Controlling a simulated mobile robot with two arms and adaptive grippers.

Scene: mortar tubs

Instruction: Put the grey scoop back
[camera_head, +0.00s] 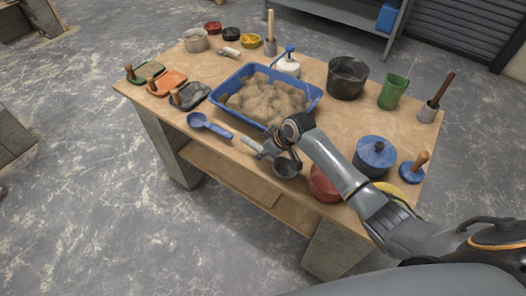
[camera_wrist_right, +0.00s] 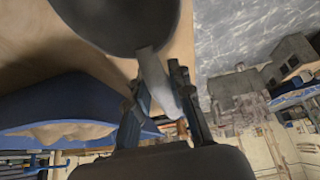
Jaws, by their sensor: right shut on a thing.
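The grey scoop has a dark round bowl (camera_head: 286,168) close to the front edge of the table. In the right wrist view the bowl (camera_wrist_right: 115,22) fills the upper left, and its light grey handle runs between the fingers. My right gripper (camera_head: 270,150) is shut on that handle. In the wrist view the two fingers (camera_wrist_right: 160,100) stand on either side of the handle. I cannot tell whether the bowl touches the table. My left gripper is not in view.
A blue tub (camera_head: 228,90) of lumpy brown material stands just behind. A blue scoop (camera_head: 208,124) lies left of my gripper. A red object (camera_head: 324,184) is partly behind my arm, with a blue lidded pot (camera_head: 374,155) to its right. A black bucket (camera_head: 347,78) stands farther back.

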